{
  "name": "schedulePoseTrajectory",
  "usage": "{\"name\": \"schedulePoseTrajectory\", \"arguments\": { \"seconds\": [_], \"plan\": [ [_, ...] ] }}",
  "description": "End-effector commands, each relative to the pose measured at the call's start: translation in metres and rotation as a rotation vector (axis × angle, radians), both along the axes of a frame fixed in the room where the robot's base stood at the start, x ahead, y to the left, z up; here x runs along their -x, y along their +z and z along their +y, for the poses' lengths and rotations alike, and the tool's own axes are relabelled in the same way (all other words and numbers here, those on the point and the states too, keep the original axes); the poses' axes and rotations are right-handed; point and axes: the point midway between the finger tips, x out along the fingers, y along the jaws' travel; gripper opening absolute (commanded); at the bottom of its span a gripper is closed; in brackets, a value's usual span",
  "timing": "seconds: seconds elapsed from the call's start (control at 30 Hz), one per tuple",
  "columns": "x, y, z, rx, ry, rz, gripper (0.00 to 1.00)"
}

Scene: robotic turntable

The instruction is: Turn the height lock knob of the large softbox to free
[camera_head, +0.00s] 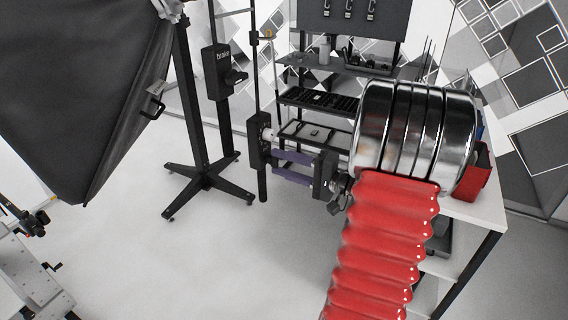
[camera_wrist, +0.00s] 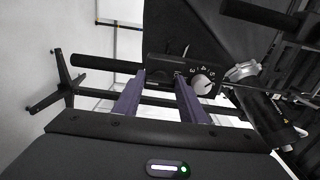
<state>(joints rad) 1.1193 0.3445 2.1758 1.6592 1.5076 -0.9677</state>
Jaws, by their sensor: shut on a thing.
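The large softbox (camera_head: 75,95) hangs as a big black hood at the upper left of the head view. A black housing (camera_head: 257,155) sits on a thin upright pole to its right. In the wrist view the housing (camera_wrist: 160,62) carries a white dial (camera_wrist: 202,84) with numbers around it. My gripper (camera_head: 274,162) has two purple fingers reaching left to this housing. In the wrist view my gripper (camera_wrist: 161,74) is shut on a dark part at the housing, with the dial just right of the right fingertip. The exact part between the fingertips is too dark to tell.
A black stand (camera_head: 203,170) with spread feet is behind and left of my gripper. A black block marked "brake" (camera_head: 217,70) with a black knob (camera_head: 236,77) is on an upright there. A shelf unit (camera_head: 320,100) and a white bench (camera_head: 480,208) are right. Open floor lies in front.

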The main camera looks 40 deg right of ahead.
Motion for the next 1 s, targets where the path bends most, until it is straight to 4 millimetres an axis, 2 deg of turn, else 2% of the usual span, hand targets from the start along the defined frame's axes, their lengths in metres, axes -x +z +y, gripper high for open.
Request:
{"name": "schedulePoseTrajectory", "arguments": {
  "seconds": [0.13, 0.17, 0.4, 0.77, 1.0],
  "plan": [
    [0.001, -0.001, 0.001, 0.000, 0.003, 0.001, 0.15],
    [0.000, 0.000, 0.001, 0.000, 0.003, 0.001, 0.38],
    [0.000, 0.000, 0.001, 0.000, 0.002, 0.000, 0.55],
    [0.002, 0.000, -0.001, 0.000, 0.000, 0.000, 0.56],
    [0.022, 0.000, -0.009, 0.000, -0.003, 0.000, 0.56]
  ]
}}
